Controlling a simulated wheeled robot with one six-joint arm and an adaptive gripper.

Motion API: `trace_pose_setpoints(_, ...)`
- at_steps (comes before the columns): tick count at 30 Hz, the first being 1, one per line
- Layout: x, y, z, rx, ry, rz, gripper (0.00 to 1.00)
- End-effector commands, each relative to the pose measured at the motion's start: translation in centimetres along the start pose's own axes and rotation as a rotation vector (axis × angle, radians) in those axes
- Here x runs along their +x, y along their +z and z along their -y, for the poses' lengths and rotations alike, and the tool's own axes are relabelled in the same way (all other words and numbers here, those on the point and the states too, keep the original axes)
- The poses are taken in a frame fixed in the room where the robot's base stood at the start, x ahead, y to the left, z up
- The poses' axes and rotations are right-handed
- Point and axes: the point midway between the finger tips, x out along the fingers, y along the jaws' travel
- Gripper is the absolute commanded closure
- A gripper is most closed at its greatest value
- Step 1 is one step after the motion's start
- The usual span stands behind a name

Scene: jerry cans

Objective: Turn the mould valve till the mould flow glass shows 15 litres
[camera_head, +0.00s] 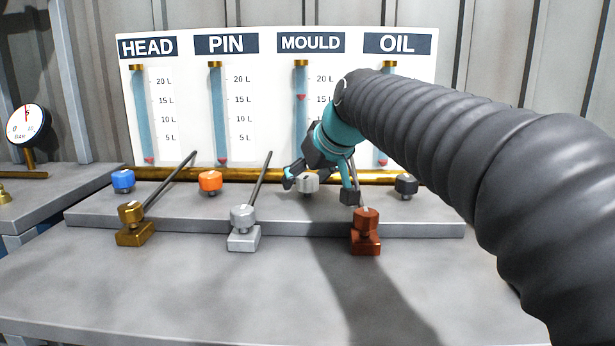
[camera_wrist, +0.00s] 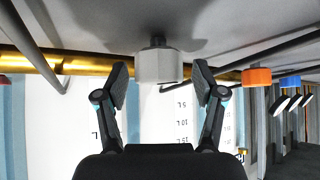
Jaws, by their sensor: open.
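The mould valve is a pale grey knob (camera_head: 307,184) below the MOULD column in the head view. The mould flow glass (camera_head: 301,82) has a red marker standing about level with the 15 L label; its lower part is hidden behind my arm. My gripper (camera_head: 319,187) is open, with a finger on each side of the knob. In the wrist view, which is upside down, the pale knob (camera_wrist: 156,66) sits between my open fingers (camera_wrist: 160,78) with a small gap on each side.
The blue (camera_head: 123,181), orange (camera_head: 210,182) and black (camera_head: 405,185) knobs stand along the same ledge. Brass (camera_head: 131,222), silver (camera_head: 243,228) and copper (camera_head: 366,232) valves with long levers stand in front. A brass pipe (camera_head: 262,174) runs behind.

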Motion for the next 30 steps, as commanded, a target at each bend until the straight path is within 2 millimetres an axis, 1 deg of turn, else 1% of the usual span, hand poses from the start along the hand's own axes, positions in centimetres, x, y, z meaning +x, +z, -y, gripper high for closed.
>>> trace_pose_setpoints(6,0.01,0.00,0.00,0.000,0.000,0.000,0.31)
trace_pose_setpoints(8,0.00,0.00,0.00,0.000,0.000,0.000,0.46)
trace_pose_setpoints(9,0.00,0.00,0.00,0.000,0.000,0.000,0.56)
trace_pose_setpoints(11,-0.01,0.00,0.00,0.000,0.000,0.000,0.71)
trace_pose_setpoints(12,-0.01,0.00,0.00,0.000,0.000,0.000,0.81)
trace_pose_setpoints(13,-0.01,0.01,0.00,0.000,0.000,0.000,0.88)
trace_pose_setpoints(14,-0.01,0.01,0.00,0.000,0.000,0.000,0.91)
trace_pose_setpoints(20,0.07,0.09,-0.09,-0.017,-0.019,0.003,0.91)
trace_pose_setpoints(30,0.11,0.11,-0.06,-0.130,-0.132,0.003,0.91)
